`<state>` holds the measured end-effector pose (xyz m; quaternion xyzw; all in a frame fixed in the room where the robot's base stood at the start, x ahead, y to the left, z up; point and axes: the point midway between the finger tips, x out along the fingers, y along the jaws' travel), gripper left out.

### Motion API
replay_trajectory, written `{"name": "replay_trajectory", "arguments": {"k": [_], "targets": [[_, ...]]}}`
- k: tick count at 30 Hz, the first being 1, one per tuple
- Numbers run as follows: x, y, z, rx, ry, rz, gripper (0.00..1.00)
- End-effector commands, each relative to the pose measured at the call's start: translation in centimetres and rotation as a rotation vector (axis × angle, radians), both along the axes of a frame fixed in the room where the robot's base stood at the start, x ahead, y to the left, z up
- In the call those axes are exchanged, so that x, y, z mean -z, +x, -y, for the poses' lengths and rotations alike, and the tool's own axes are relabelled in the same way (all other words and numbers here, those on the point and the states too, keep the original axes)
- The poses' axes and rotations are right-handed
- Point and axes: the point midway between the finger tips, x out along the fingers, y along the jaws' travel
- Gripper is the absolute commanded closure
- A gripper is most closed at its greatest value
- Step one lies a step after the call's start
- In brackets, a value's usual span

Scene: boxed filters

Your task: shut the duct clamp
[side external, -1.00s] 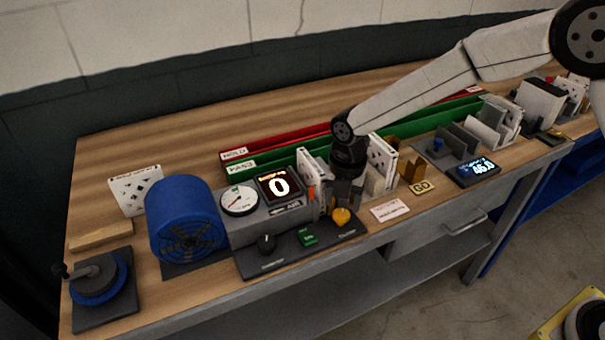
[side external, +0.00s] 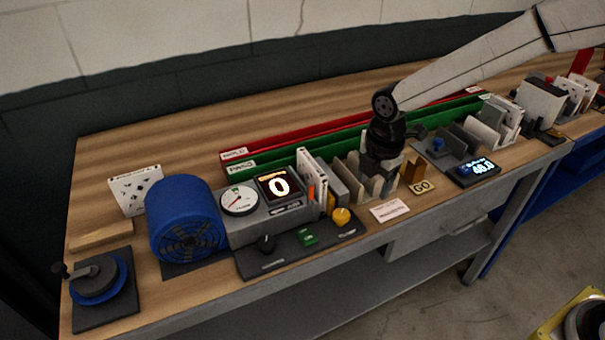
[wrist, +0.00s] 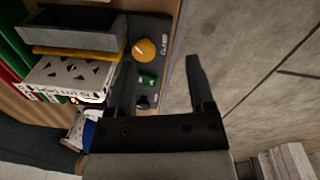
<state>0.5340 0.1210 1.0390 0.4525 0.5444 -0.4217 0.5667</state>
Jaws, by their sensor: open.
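A yellow knob (side external: 342,216) sits at the right end of the dark control panel (side external: 290,252). In the wrist view the same yellow knob (wrist: 144,49) shows beside a label that seems to read CLAMP. A patterned white filter (side external: 305,172) stands upright against the right end of the grey duct unit (side external: 262,226); it also shows in the wrist view (wrist: 70,76). My gripper (side external: 378,188) is over the grey slotted rack, right of the knob and apart from it. In the wrist view my open gripper (wrist: 158,62) has nothing between its fingers; its fingertips are partly hidden in the side view.
A green button (side external: 307,237) and a black knob (side external: 266,243) share the panel. A blue fan (side external: 186,218) stands left of the duct. The red and green trays (side external: 250,160) run behind.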

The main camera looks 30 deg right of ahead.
Motion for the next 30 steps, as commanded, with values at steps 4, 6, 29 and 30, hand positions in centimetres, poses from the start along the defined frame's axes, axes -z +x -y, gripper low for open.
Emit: {"name": "replay_trajectory", "arguments": {"k": [4, 6, 29, 30], "targets": [[-0.1, -0.7, 1.0, 0.117, 0.009, 0.010, 0.32], [-0.1, -1.0, 1.5, 0.173, 0.013, 0.015, 0.32], [-0.3, -5.2, 6.2, 0.774, 0.076, 0.060, 0.32], [-0.3, -5.5, 6.4, 0.806, 0.079, 0.061, 0.32]]}}
